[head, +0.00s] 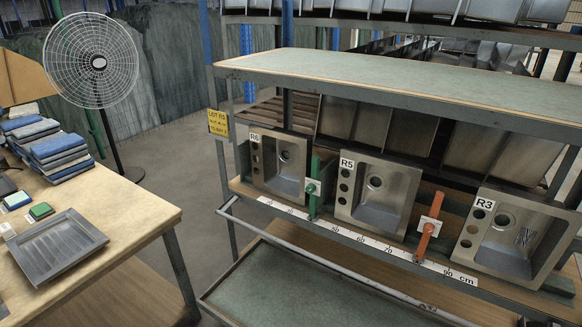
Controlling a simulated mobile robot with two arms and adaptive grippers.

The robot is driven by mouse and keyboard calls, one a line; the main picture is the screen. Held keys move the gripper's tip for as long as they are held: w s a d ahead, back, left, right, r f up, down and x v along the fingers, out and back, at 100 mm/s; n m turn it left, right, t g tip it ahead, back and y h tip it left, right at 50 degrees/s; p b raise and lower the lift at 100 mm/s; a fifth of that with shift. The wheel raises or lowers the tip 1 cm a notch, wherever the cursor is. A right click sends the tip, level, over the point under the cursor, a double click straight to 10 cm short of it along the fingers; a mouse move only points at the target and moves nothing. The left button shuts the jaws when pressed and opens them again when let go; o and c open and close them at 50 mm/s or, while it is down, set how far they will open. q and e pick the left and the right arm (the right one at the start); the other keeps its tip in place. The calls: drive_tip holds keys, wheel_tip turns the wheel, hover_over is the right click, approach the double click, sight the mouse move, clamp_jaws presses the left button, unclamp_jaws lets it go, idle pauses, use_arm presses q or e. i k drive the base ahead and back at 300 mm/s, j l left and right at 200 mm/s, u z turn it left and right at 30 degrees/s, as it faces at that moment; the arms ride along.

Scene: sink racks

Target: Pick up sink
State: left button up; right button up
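Three steel sinks stand tilted back in a row on the rack's middle shelf. The sink labelled R6 (288,180) is at the left, the sink labelled R5 (382,205) in the middle, and the sink labelled R3 (508,250) at the right. A green upright divider (315,190) stands between R6 and R5. An orange upright divider (427,232) stands between R5 and R3. A shallow steel tray-like piece (55,245) lies on the wooden table at the left. Neither of my grippers shows in the head view.
A scale strip marked in cm (370,244) runs along the shelf's front edge. A metal rail (300,258) sticks out below it, above an empty lower shelf (290,285). The wooden table (130,205) carries folded cloths (60,155). A fan (92,60) stands behind it.

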sight(524, 252)
drive_tip(key=z, duration=1.35)
